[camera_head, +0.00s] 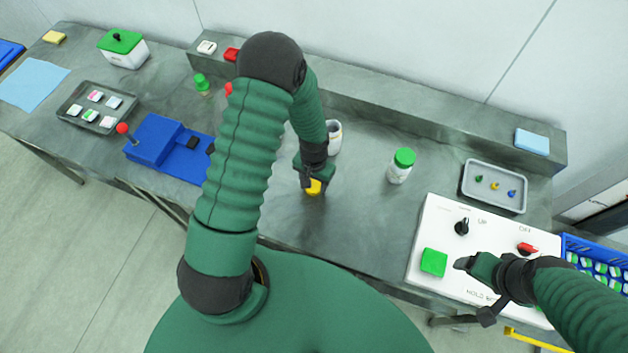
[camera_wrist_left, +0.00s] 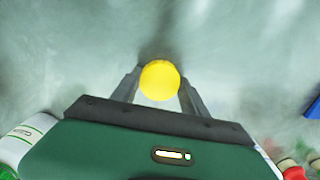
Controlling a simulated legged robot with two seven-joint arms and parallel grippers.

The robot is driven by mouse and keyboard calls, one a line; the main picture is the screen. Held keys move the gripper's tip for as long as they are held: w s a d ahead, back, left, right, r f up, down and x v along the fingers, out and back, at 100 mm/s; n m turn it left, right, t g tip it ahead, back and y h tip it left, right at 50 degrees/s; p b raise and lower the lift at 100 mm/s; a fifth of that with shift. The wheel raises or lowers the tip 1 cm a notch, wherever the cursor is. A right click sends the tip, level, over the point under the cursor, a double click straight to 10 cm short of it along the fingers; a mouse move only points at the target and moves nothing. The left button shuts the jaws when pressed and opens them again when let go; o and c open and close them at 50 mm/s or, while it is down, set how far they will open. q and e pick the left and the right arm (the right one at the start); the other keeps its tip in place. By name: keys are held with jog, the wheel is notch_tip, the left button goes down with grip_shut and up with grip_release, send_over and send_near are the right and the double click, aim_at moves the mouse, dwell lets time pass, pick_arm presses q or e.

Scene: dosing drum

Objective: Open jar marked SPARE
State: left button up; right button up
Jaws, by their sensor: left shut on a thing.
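My left gripper (camera_head: 312,183) is shut on a yellow lid (camera_head: 313,188), low over the bench at the middle. In the left wrist view the round yellow lid (camera_wrist_left: 159,80) sits between the two fingers; whether a jar is under it I cannot tell. A white jar (camera_head: 335,138) with a dark top opening stands just behind the gripper, partly hidden by my arm. A white jar with a green lid (camera_head: 400,166) stands upright to the right. I cannot read SPARE on any jar. My right gripper (camera_head: 475,283) is over the white control panel, its opening unclear.
The control panel (camera_head: 433,225) has a green button (camera_head: 433,262), a black knob and a red switch. A grey tray (camera_head: 494,187) holds small coloured pieces. A blue device (camera_head: 165,145) with a red-knobbed lever stands left.

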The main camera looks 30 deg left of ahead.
pick_arm(q)
jog(key=shift+w+f, duration=0.1)
jog(key=shift+f, duration=0.15)
jog(key=shift+d, duration=0.15)
jog(key=o, duration=1.3)
jog(key=shift+c, duration=0.2)
jog(key=o, duration=0.3)
